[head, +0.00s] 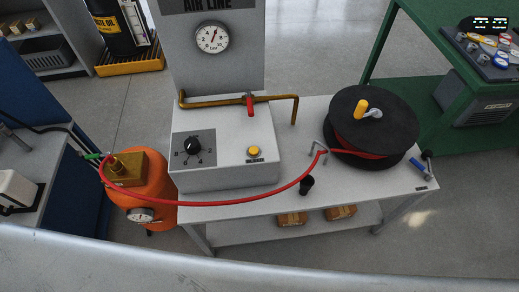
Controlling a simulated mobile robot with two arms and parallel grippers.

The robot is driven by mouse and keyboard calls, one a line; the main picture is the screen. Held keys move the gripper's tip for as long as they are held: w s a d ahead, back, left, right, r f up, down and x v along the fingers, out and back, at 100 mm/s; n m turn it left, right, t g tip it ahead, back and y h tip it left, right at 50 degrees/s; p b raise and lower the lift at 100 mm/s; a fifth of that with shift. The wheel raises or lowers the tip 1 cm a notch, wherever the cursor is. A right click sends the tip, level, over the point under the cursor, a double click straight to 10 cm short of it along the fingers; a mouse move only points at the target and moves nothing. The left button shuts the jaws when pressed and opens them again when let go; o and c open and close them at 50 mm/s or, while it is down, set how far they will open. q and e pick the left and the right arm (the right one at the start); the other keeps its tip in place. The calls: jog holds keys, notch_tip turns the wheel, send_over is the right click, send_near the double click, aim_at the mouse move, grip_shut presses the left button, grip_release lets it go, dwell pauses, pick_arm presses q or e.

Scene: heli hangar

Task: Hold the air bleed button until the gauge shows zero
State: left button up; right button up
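Nothing touches the button. The round white gauge (212,38) is on the upright grey panel marked AIR LINE (218,72). Its needle points upward and slightly right; the numbers are too small to read surely. A black selector knob (193,146) is left of the button. A brass pipe with a red valve handle (250,105) runs behind the box. Neither of my grippers is in view.
A black hose reel (372,113) stands right on the white bench (309,107). A red hose (235,202) crosses the bench front to an orange tank (150,183) at left. A small black cup (307,185) stands near the front edge. A green shelf (432,88) is at right.

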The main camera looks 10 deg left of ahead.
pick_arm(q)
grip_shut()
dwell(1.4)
